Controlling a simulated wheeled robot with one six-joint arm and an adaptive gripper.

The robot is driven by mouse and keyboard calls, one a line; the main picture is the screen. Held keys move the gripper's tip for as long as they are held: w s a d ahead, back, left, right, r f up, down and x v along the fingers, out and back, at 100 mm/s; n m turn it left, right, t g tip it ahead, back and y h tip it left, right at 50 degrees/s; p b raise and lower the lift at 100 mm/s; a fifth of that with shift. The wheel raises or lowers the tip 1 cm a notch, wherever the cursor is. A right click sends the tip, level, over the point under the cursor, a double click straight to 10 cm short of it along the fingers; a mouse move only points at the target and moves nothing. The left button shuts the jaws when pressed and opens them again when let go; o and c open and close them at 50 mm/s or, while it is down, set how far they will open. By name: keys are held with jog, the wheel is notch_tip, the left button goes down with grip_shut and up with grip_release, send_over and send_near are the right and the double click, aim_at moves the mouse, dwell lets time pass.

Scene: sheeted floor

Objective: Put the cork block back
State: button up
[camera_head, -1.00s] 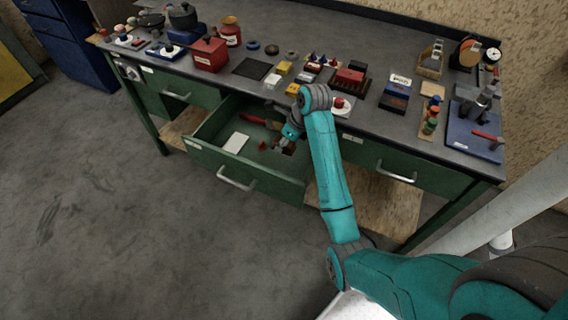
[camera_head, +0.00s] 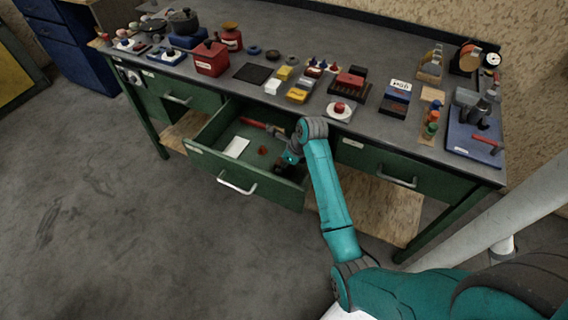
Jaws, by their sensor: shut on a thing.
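My gripper (camera_head: 284,167) is inside the open green drawer (camera_head: 272,191), low near the drawer's right end. It is shut on a small dark brown thing, taken to be the cork block. The block is mostly hidden by the jaws and too small and dark to make out clearly. I cannot tell whether it touches the drawer floor. A white card (camera_head: 236,147), a small orange-brown round thing (camera_head: 262,150) and a red-handled tool (camera_head: 256,124) lie in the drawer to the left of and behind my gripper.
The grey bench top (camera_head: 330,60) above holds many items: a red box (camera_head: 210,59), a white plate with a red knob (camera_head: 340,110), dark blue blocks (camera_head: 396,97) and a blue board (camera_head: 472,136). A closed drawer (camera_head: 400,170) is at right. The floor in front is clear.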

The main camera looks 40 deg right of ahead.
jog(key=o, duration=1.1)
jog(key=shift+f, duration=0.1)
jog(key=v, duration=1.2)
